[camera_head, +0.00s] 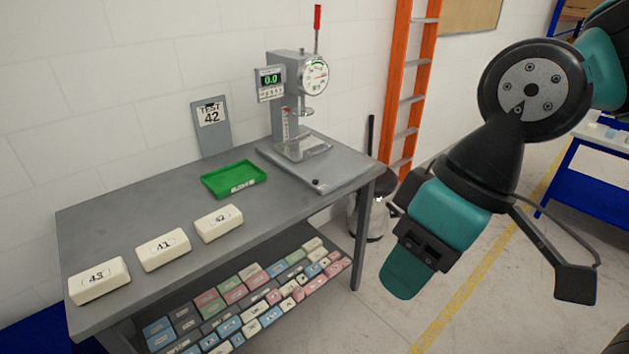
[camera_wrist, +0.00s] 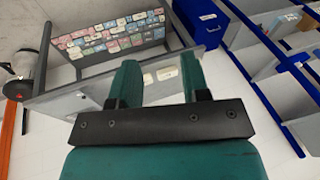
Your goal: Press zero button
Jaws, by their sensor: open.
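The compression tester (camera_head: 292,95) stands at the back right of the grey table, with a gauge dial (camera_head: 315,77) and a red-tipped lever on top. Its small display box (camera_head: 270,83) reads 0.0 in green; the individual buttons on it are too small to tell apart. My gripper (camera_head: 408,275) is to the right of the table, off its edge, pointing down and well apart from the tester. In the wrist view my gripper (camera_wrist: 160,85) shows two teal fingers spread apart with nothing between them.
Foam blocks 43 (camera_head: 99,281), 41 (camera_head: 163,249) and 42 (camera_head: 218,223) lie on the table (camera_head: 130,210). A green tray (camera_head: 233,170) and a "TEST 42" sign (camera_head: 211,115) are behind. Several coloured blocks fill the lower shelf. An orange ladder (camera_head: 408,85) leans right of the tester.

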